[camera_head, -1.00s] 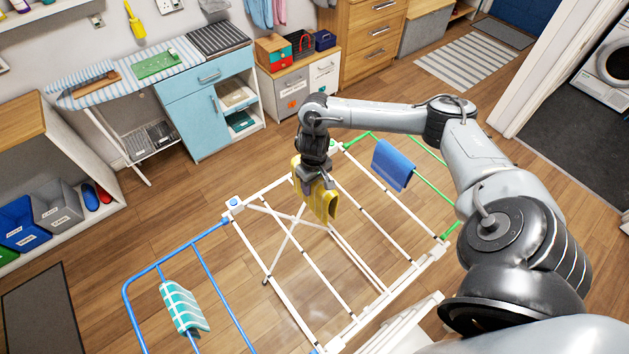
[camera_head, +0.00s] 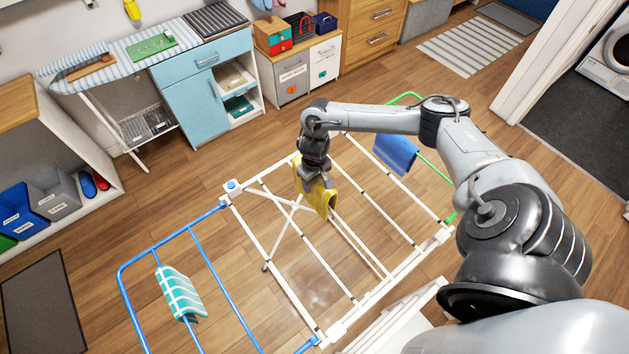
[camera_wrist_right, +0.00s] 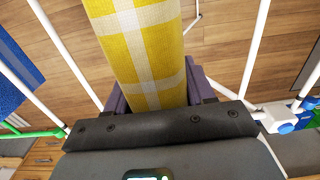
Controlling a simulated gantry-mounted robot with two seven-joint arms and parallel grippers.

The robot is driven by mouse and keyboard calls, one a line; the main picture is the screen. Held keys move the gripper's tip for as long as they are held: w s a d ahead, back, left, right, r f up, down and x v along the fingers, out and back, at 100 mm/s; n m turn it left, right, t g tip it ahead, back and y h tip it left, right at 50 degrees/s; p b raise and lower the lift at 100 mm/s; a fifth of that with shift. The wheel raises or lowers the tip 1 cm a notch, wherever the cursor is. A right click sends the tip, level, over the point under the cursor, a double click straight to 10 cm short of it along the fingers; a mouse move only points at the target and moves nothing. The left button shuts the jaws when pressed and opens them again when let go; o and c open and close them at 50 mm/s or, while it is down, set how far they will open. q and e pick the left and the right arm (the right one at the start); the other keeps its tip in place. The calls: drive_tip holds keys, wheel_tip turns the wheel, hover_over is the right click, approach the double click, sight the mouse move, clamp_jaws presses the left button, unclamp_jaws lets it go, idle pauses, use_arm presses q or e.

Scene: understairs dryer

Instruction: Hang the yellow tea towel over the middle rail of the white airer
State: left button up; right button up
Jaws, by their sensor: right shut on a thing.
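The yellow tea towel (camera_head: 325,199) hangs folded from my right gripper (camera_head: 316,178), which is shut on its upper part. In the right wrist view the yellow and white checked towel (camera_wrist_right: 143,45) runs away from the jaws of my right gripper (camera_wrist_right: 155,98). The white airer (camera_head: 283,288) stands open below, with several parallel white rails. The towel is over the far half of its white middle section. I cannot tell whether it touches a rail. My left gripper is not in view.
A teal checked towel (camera_head: 179,294) hangs on the airer's blue wing (camera_head: 137,262) at left. A blue towel (camera_head: 394,154) hangs on the green wing (camera_head: 434,172) at right. A light blue cabinet (camera_head: 204,97) stands behind. The floor between is clear.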

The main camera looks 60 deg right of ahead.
wheel_tip(320, 180, down, 4)
drive_tip(key=shift+f+b, duration=0.2)
drive_tip(key=shift+b, duration=0.5)
drive_tip(key=shift+f+b, duration=0.7)
drive_tip(key=shift+f, duration=1.25)
drive_tip(key=o, duration=1.2)
drive_tip(key=shift+c, duration=0.2)
